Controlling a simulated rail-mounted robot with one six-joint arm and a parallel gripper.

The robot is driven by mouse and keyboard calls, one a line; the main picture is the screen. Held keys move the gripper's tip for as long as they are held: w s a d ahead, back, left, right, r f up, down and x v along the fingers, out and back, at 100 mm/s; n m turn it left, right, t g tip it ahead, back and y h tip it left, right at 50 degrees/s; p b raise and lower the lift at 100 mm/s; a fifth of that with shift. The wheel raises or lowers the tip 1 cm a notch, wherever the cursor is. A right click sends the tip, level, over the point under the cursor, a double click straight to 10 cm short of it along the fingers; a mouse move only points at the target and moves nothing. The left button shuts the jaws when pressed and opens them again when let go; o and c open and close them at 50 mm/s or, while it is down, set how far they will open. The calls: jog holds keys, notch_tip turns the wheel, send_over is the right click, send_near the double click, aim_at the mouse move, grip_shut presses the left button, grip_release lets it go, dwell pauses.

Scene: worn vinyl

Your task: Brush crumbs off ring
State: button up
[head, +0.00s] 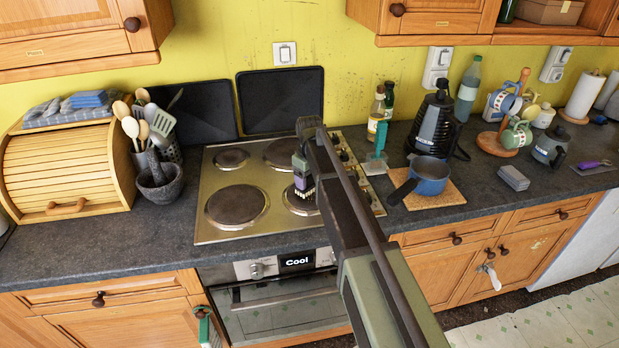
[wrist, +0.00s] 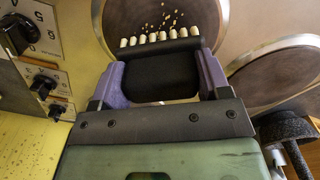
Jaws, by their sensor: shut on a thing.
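My gripper (wrist: 161,78) has purple fingers and is shut on a dark brush (wrist: 160,45) with a row of pale bristle tufts. In the head view, my gripper (head: 304,186) is over the front right ring (head: 297,205) of the hob. Crumbs are too small to make out in the head view.
The other rings are bare. Hob knobs (wrist: 42,85) stand beside the gripper at left in the wrist view. A blue saucepan (head: 430,176) is right of the hob, with its handle towards it. A mortar (head: 160,187) and utensil pot stand left. The oven display reads "Cool".

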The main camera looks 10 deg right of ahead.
jog(key=shift+w, duration=2.95)
jog(key=shift+f+b, duration=0.95)
jog(key=shift+s, duration=0.15)
jog(key=shift+s, duration=2.85)
jog(key=shift+s+r, duration=0.1)
jog(key=shift+s, duration=2.8)
